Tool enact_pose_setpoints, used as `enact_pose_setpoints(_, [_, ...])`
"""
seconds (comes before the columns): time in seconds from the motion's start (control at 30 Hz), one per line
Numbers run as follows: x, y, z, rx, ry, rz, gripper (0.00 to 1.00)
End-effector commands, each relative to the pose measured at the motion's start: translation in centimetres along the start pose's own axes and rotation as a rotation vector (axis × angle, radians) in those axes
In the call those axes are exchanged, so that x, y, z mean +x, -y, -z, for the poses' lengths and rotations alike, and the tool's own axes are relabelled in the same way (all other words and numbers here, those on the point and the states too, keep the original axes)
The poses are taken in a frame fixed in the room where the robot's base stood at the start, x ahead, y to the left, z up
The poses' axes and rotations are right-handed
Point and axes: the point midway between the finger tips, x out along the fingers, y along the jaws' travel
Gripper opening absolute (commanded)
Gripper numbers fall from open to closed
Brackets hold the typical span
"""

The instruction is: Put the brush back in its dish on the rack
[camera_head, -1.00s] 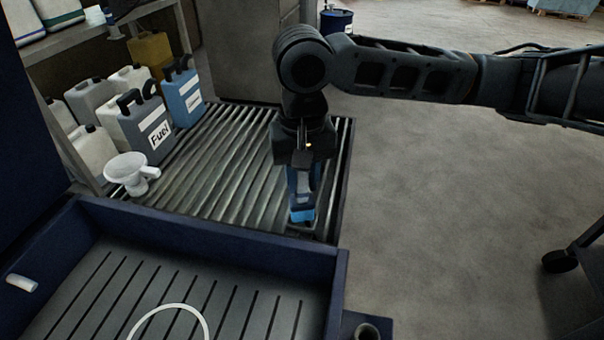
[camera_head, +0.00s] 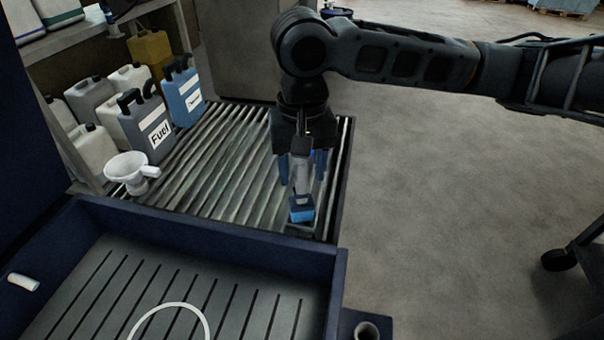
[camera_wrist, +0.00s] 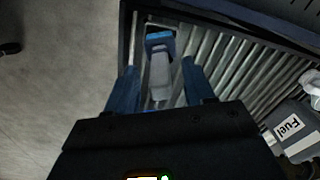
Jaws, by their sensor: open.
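The brush (camera_head: 303,185), with a grey handle and a blue lower end, stands roughly upright near the front right corner of the slatted rack (camera_head: 215,170). Its blue end is at a small dark dish (camera_head: 300,229), which is mostly hidden. My gripper (camera_head: 302,177) is above the rack with its blue fingers apart, one on each side of the handle. In the wrist view the brush (camera_wrist: 160,72) shows between the open fingers (camera_wrist: 159,66), with a visible gap on both sides.
A grey Fuel can (camera_head: 148,130), a blue can (camera_head: 183,95) and a white funnel (camera_head: 130,172) stand on the rack's left side. A blue-walled tray (camera_head: 210,237) is in front. Open floor lies to the right.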

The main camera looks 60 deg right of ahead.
Motion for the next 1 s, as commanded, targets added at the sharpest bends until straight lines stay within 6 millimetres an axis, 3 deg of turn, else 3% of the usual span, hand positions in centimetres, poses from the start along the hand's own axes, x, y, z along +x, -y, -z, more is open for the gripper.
enact_pose_setpoints(0.3, [-6.7,0.1,0.0,-0.002,-0.002,0.001,0.53])
enact_pose_setpoints(0.5, [-9.6,0.0,0.0,-0.001,-0.001,0.0,0.53])
enact_pose_setpoints(0.87, [-10.7,0.1,-0.1,-0.002,0.001,0.002,0.53])
enact_pose_setpoints(1.0, [-10.5,2.5,-0.7,-0.042,0.01,0.09,0.53])
